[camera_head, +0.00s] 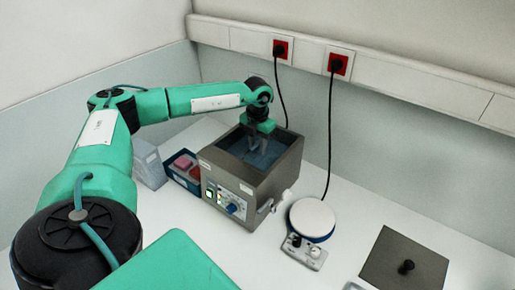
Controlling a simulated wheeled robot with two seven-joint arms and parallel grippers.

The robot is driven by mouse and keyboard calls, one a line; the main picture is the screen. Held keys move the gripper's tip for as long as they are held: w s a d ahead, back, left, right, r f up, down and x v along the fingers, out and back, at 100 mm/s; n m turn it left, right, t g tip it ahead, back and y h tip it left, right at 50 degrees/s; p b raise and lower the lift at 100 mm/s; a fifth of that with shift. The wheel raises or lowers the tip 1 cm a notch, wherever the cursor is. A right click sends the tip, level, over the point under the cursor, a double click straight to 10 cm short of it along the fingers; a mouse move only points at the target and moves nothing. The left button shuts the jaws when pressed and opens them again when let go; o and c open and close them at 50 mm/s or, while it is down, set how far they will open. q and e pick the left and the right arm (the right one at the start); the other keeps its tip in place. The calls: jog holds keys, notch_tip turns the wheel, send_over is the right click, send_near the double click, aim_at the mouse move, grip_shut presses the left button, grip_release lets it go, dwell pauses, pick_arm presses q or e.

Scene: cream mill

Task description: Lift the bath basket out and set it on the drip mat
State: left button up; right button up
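The water bath (250,183) is a grey metal box with an open top, a green display and a blue knob on its front. Its inside is dark blue. My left gripper (258,146) points down into the bath opening from above. Its fingertips are small and dim against the dark inside, so I cannot tell whether they hold anything. I cannot make out the basket in the bath. I cannot identify the drip mat in this view. My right gripper is not in view.
A round white-topped plate device (312,219) with a control box stands right of the bath. A dark flat lid with a black knob (406,267) lies at the lower right. A blue box with pink items (184,163) and a pale box (149,166) stand left of the bath.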

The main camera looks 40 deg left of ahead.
pick_arm(q)
grip_shut()
jog(key=shift+w+r, duration=0.1)
jog(key=shift+r, duration=0.4)
notch_tip(320, 180, up, 21)
jog(key=b, duration=0.3)
dwell(0.3)
